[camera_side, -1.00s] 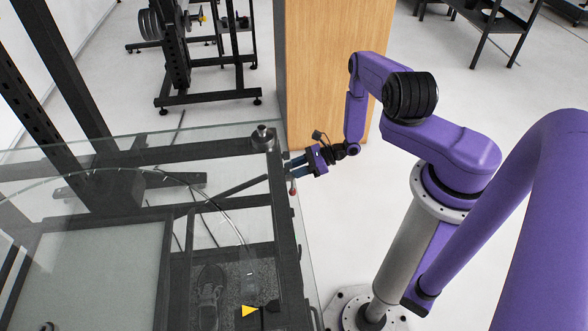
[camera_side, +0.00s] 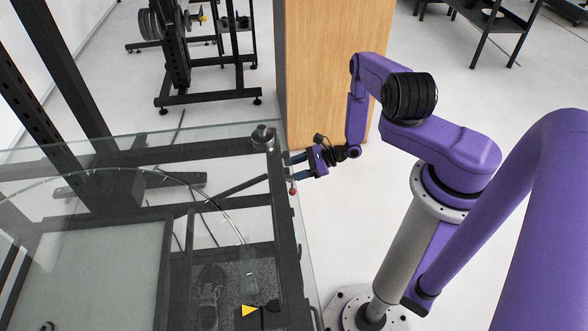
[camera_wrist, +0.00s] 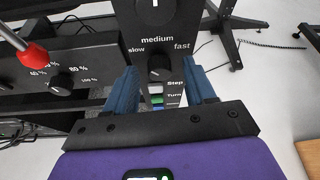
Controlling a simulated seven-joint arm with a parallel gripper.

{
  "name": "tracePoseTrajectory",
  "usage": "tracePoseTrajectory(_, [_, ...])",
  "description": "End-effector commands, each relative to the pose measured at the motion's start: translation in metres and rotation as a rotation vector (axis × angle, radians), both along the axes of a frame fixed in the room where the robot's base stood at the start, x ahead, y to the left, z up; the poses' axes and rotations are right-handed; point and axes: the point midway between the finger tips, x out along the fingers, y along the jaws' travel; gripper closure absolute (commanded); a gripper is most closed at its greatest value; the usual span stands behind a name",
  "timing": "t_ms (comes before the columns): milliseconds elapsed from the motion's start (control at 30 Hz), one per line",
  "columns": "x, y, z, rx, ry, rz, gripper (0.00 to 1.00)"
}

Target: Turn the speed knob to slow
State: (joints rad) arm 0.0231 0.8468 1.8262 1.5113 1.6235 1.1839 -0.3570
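The speed knob (camera_wrist: 159,68) is black and sits on a dark panel (camera_wrist: 148,20) under the words slow, medium and fast in the wrist view. Slow is at its left, medium above, fast at its right. Which word its pointer faces is too small to tell. My gripper (camera_wrist: 161,84) is open, with one blue finger on each side of the knob's panel. The knob appears between the fingers, with no clear contact. In the side view my gripper (camera_side: 291,168) is at the right edge of the glass-topped table (camera_side: 120,140); the knob is not discernible there.
Buttons marked Step (camera_wrist: 155,88) and Turn (camera_wrist: 156,99) sit just below the knob. A red-tipped lever (camera_wrist: 33,55) and a percent-marked knob (camera_wrist: 60,86) are at the left. A wooden cabinet (camera_side: 330,70) stands behind my gripper. The floor right of the table is mostly clear.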

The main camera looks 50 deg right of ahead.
Motion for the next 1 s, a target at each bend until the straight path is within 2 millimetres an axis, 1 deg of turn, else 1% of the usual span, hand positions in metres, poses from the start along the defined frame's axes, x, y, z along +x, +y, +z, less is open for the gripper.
tracePoseTrajectory(267, [-0.001, 0.0, 0.0, 0.001, 0.001, 0.001, 0.46])
tracePoseTrajectory(433, [-0.01, -0.01, 0.006, 0.002, 0.002, -0.003, 0.46])
tracePoseTrajectory(567, [-0.026, -0.025, 0.015, 0.0, 0.001, -0.006, 0.46])
tracePoseTrajectory(1000, [-0.09, -0.083, 0.05, -0.001, 0.001, -0.006, 0.46])
